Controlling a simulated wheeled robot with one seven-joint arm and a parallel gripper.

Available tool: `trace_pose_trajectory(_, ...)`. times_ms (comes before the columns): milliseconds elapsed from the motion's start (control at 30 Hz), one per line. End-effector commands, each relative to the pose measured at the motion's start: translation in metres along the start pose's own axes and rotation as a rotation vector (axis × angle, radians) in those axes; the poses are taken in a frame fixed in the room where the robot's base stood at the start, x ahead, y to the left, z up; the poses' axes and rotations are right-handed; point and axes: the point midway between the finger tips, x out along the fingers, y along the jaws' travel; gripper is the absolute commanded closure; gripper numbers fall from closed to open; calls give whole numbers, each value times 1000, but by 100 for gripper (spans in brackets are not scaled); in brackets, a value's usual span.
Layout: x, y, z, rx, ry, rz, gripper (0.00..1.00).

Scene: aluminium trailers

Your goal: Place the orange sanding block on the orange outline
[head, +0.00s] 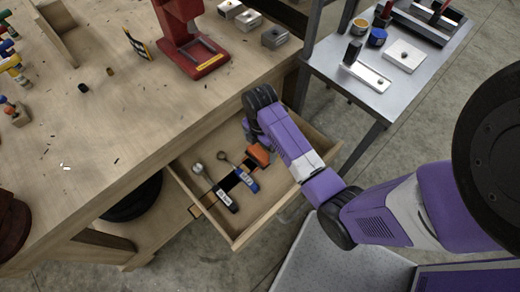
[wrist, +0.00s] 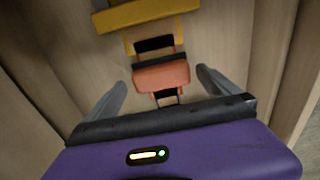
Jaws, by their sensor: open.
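The orange sanding block (head: 258,155) lies in the open wooden drawer (head: 180,183), beside my purple arm. In the wrist view the block (wrist: 161,77) shows between the tips of my open gripper (wrist: 160,80), with a finger on each side and a visible gap to each. I cannot tell how far below the fingertips it is. Just beyond it is a dark patch with thin orange lines (wrist: 127,42) at its sides, which may be the orange outline; the block may cover part of it. My gripper's fingers are hidden in the head view.
A black-handled tool (head: 227,201) and a blue-handled tool (head: 245,181) lie in the drawer left of the block. The drawer walls are close around my arm. A workbench (head: 110,130) with a red stand (head: 190,45) is above, and a metal table (head: 330,62) stands at the upper right.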

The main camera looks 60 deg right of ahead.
Motion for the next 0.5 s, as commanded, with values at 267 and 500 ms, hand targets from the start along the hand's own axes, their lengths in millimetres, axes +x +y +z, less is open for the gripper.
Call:
trace_pose_trajectory(267, -58, 1, 0, -2, -2, 4, 0)
trace_pose_trajectory(500, -85, 1, 0, 0, -1, 2, 0)
